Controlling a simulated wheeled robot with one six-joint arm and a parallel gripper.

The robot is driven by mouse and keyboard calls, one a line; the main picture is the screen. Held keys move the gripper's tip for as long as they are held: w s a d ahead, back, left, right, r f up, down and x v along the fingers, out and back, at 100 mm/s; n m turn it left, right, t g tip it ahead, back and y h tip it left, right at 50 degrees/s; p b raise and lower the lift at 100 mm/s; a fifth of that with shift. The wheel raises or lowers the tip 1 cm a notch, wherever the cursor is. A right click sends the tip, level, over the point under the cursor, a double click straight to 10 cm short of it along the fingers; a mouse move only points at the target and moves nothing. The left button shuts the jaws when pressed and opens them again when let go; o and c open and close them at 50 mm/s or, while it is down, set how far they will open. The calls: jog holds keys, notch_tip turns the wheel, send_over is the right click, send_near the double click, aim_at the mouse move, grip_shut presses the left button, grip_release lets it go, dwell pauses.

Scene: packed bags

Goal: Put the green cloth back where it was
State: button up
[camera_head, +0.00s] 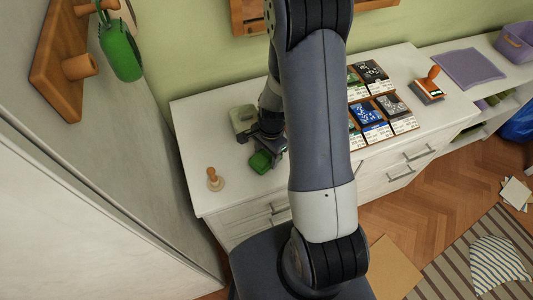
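A small bright green folded bundle (261,162), which looks like the green cloth, is at the front left of the white cabinet top. My gripper (267,150) is right at it, pointing down from my arm. My arm hides part of the gripper and the cabinet. The fingertips are too small and covered to tell whether they are shut on the bundle, and I cannot tell whether it rests on the top. A paler green block (242,118) sits just behind the gripper.
A wooden-knobbed stamp (215,180) stands near the cabinet's (193,125) left front edge. Packets (370,110) lie right of my arm, beside an orange-handled tool (430,86). A purple cloth (468,68) and bin (516,42) are farther right. A green item (121,52) hangs from a wall peg.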

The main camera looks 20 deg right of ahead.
jog(key=o, duration=0.5)
jog(key=shift+c, duration=0.2)
notch_tip(320, 180, up, 12)
jog(key=d, duration=0.1)
jog(key=shift+w+d, duration=0.15)
jog(key=shift+w, duration=0.1)
jog(key=f, duration=0.3)
jog(key=a+f, duration=0.1)
jog(key=f, duration=0.7)
jog(key=shift+s+a+f, duration=0.15)
jog(key=shift+s+f, duration=0.05)
jog(key=shift+r, duration=0.45)
